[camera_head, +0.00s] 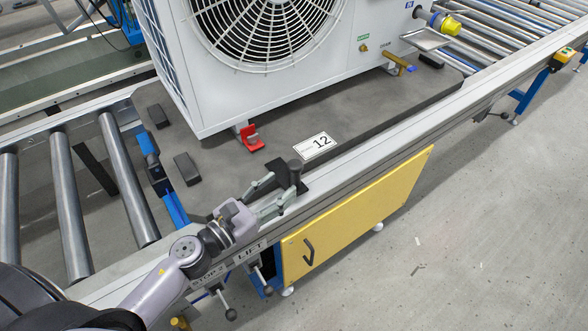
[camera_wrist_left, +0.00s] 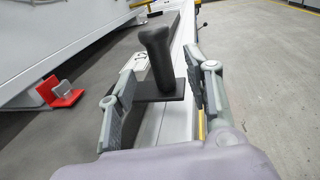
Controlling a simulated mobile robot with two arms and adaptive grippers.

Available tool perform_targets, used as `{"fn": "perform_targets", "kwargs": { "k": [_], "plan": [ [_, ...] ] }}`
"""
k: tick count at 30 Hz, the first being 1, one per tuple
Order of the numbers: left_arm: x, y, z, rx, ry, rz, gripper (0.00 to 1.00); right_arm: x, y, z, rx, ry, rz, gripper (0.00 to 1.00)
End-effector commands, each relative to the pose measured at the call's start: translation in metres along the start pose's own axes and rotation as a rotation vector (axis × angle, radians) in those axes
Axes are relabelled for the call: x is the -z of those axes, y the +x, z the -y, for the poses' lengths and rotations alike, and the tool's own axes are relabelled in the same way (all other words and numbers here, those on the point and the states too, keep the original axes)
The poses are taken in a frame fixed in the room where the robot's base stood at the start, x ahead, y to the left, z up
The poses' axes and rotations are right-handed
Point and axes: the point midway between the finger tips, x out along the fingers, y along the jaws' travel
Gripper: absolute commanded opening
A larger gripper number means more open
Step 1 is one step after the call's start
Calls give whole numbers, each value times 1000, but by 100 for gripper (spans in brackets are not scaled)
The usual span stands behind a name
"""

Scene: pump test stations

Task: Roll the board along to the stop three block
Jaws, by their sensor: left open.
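The dark grey board (camera_head: 375,122) lies on the roller line and bears a large white fan unit (camera_head: 220,90). A white label with 12 (camera_head: 314,145) is on the board. A black upright handle (camera_head: 296,172) on a flat plate stands at the board's near edge. My left gripper (camera_head: 283,186) is open at the handle. In the left wrist view the handle (camera_wrist_left: 158,55) stands between the two spread fingers, with gaps visible on both sides. I cannot make out a block marked stop three. My right gripper is not in view.
Bare rollers (camera_head: 70,205) lie left of the board, and more rollers (camera_head: 510,25) at the upper right. A blue stop piece (camera_head: 172,205) stands by the board's left end. Rail labels read STOP 2 (camera_head: 209,275) and LIFT (camera_head: 251,252). A yellow panel (camera_head: 360,210) hangs below the rail.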

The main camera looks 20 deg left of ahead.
Motion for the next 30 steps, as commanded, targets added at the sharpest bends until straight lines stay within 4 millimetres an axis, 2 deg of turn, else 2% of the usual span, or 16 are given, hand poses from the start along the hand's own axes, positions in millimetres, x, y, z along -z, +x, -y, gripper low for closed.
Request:
{"fn": "perform_targets", "kwargs": {
  "k": [1, 6, 12, 23, 30],
  "plan": [
    [-4, 11, -1, 0, 3, 3, 46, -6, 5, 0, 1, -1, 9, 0],
    [-2, 39, -1, -1, 2, 1, 46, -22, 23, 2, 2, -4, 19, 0],
    [-1, 57, 0, 0, 1, 0, 46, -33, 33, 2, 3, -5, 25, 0],
    [0, 60, 0, 0, 0, 0, 46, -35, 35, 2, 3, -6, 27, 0],
    [0, 60, 0, 0, 0, 0, 30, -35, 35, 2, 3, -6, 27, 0]
  ]
}}
